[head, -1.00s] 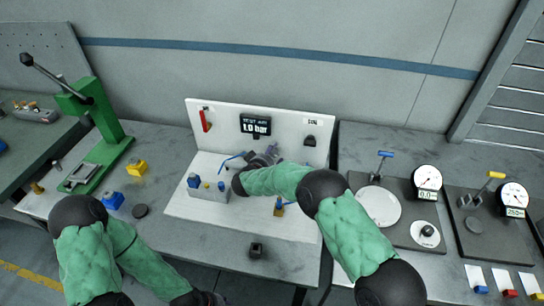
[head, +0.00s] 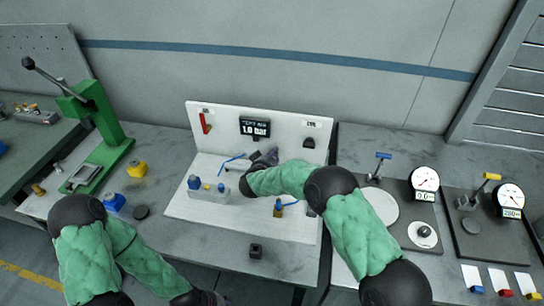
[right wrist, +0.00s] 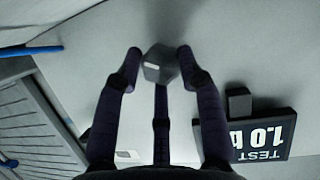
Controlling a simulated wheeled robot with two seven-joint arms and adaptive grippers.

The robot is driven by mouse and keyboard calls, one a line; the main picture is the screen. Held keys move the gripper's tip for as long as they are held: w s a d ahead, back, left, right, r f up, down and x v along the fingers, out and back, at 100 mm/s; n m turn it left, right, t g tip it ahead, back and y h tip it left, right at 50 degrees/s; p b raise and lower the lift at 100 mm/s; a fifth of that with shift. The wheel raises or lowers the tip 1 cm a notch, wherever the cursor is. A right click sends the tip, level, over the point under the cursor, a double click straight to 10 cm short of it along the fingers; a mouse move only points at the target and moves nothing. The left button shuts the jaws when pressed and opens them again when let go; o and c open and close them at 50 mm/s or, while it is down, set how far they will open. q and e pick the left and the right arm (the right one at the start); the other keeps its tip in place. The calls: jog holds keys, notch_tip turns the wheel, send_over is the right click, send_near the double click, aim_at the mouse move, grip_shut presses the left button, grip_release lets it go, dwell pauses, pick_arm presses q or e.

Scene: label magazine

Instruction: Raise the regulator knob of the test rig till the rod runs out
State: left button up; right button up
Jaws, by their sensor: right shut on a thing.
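The test rig is a white board (head: 292,228) with an upright back panel and a dark display (head: 255,127) reading 1.0 bar. In the right wrist view the display (right wrist: 258,134) is upside down. My right gripper (head: 262,157) is at the rig below the display. In the right wrist view its fingers are shut around a dark grey faceted knob (right wrist: 157,66) with a pale mark. The hand hides this knob in the head view. I cannot make out the rod. My left gripper (head: 210,298) is at the bottom edge, mostly out of frame, its jaws unclear.
A red lever (head: 205,123) and a black fitting (head: 309,143) are on the panel. A green press (head: 95,130) stands left; gauge stations (head: 424,180) stand right.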

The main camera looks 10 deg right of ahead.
jog(key=shift+s+a+f, duration=0.1)
jog(key=shift+f, duration=0.1)
jog(key=o, duration=1.1)
jog(key=shift+r, duration=0.1)
jog(key=v, duration=1.1)
jog(key=shift+s+a+r, duration=0.15)
jog(key=shift+s+a, duration=0.05)
jog(key=shift+s, duration=0.1)
